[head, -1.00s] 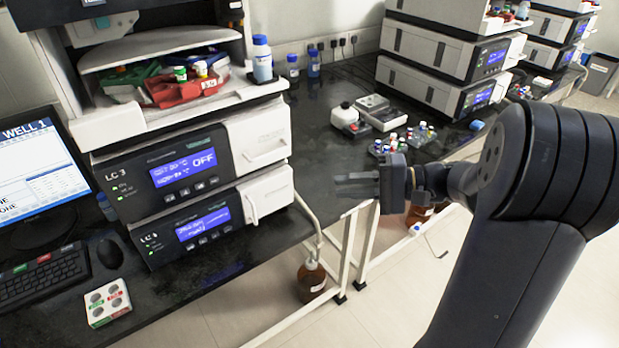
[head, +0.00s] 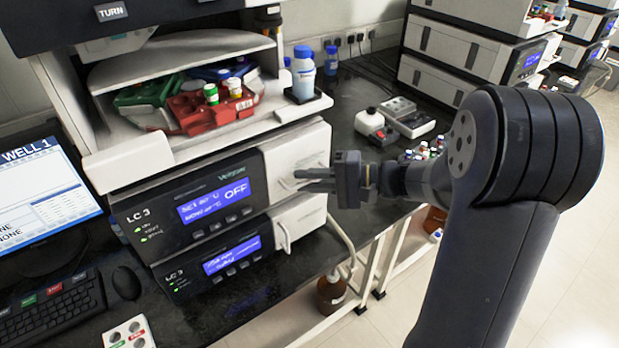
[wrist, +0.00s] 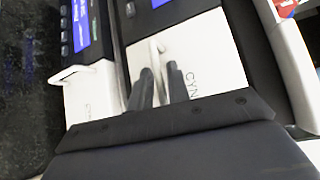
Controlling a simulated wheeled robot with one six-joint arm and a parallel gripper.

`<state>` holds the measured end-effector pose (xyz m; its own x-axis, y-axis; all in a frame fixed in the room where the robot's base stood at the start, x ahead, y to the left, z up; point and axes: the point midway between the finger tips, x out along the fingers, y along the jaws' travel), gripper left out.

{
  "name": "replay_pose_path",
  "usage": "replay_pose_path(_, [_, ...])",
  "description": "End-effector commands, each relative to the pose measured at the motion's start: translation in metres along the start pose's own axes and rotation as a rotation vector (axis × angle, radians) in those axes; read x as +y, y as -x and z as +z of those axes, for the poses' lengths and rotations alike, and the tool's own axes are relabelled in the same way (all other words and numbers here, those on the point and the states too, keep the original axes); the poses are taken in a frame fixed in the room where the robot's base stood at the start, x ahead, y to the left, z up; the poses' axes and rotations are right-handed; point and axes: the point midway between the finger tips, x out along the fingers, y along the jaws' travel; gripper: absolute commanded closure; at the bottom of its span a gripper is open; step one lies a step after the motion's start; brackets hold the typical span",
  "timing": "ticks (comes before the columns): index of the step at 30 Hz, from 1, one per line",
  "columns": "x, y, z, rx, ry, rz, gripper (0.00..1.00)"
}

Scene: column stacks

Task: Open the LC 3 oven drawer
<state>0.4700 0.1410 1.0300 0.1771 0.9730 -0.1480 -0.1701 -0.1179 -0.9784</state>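The LC 3 oven is the upper dark-fronted unit, with a blue display (head: 215,202) reading OFF. Its white drawer front (head: 308,150) is at the right and looks closed. My gripper (head: 299,180) is open and empty in front of that drawer, its two fingers pointing at the handle. In the wrist view, the white bar handle (wrist: 155,50) stands out from the drawer front, and its near end lies between the fingertips (wrist: 159,67). I cannot tell whether the fingers touch it.
A similar unit sits just below, with its own white drawer (head: 300,222) and handle (wrist: 75,72). A shelf above holds red (head: 205,110) and green racks and a blue-capped bottle (head: 303,75). A brown bottle (head: 331,293) stands under the bench.

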Motion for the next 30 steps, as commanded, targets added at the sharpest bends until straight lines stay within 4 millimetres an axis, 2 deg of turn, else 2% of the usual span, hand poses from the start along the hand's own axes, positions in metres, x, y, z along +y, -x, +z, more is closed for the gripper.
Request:
replay_pose_path(7, [0.0001, -0.0009, -0.0001, 0.000, 0.000, 0.000, 0.83])
replay_pose_path(14, [0.0001, -0.0007, -0.0001, 0.000, 0.000, 0.000, 1.00])
replay_pose_path(30, [0.0008, 0.0000, 0.0003, 0.001, 0.000, 0.000, 1.00])
